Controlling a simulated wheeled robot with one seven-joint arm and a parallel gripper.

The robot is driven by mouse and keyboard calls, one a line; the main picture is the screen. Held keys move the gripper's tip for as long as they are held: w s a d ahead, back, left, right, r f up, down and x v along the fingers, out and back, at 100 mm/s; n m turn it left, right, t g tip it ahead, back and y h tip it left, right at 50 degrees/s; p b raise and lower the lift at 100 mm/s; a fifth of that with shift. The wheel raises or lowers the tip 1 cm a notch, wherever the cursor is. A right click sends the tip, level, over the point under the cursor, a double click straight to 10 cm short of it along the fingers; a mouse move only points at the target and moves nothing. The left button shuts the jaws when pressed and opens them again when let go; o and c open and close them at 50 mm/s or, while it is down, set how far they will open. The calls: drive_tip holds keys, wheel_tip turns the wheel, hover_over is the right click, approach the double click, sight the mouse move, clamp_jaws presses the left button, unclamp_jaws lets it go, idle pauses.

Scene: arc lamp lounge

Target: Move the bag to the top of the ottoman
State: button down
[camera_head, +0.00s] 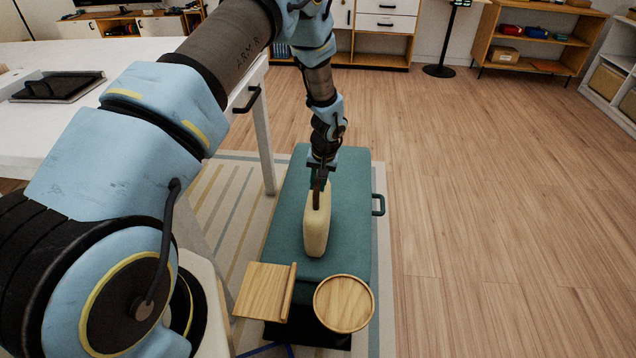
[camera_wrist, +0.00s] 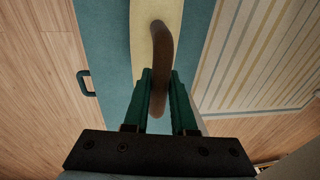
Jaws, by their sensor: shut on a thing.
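The bag (camera_head: 316,232) is cream-coloured and slim, with a brown handle. It stands upright over the teal top of the ottoman (camera_head: 352,190) in the head view; I cannot tell whether its base touches the top. My gripper (camera_head: 318,184) is above the bag, shut on its handle. In the wrist view, the green fingers of my gripper (camera_wrist: 162,95) are on either side of the brown handle (camera_wrist: 161,50). The cream bag (camera_wrist: 190,20) lies behind the handle there, with the teal ottoman (camera_wrist: 103,60) beyond it. The bag's lower part is hidden in the wrist view.
A wooden board (camera_head: 262,290) and a round wooden tray (camera_head: 344,303) are at the ottoman's near end. A white table (camera_head: 60,125) stands to the left. A striped rug (camera_head: 225,205) lies under the ottoman. The wooden floor to the right (camera_head: 480,200) is clear.

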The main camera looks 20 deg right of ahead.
drive_tip(key=shift+f, duration=0.15)
drive_tip(key=c, duration=0.7)
unclamp_jaws()
drive_tip(key=shift+c, duration=0.2)
wheel_tip(320, 180, up, 12)
drive_tip(key=s+b, duration=0.2)
drive_tip(key=shift+d, duration=0.35)
